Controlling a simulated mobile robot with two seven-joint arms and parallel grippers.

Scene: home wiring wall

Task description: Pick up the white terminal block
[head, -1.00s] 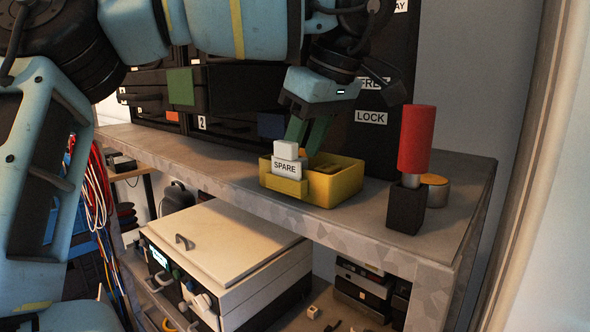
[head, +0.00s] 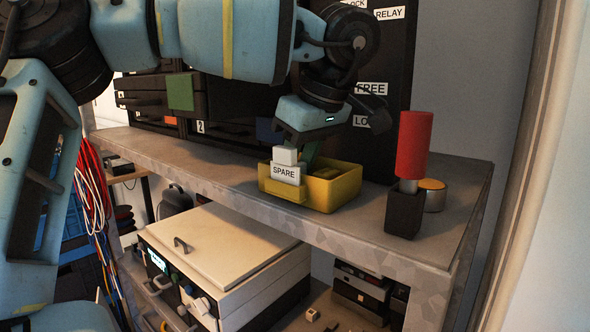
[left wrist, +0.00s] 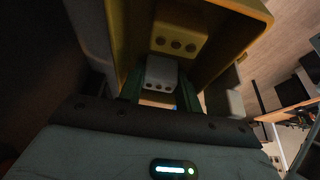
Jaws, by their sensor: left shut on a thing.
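The white terminal block (left wrist: 161,73) shows in the left wrist view as a pale block with holes in its face. It sits between the two green fingers of my left gripper (left wrist: 160,92), which is shut on it. In the head view my left gripper (head: 309,152) reaches down into the yellow bin (head: 336,190) on the shelf. My right gripper is out of view.
A yellow block with holes (left wrist: 180,36) lies in the bin close to the held block. A red-handled tool (head: 413,146) stands in a black holder right of the bin, beside a round tin (head: 433,194). The shelf (head: 220,165) is clear to the left.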

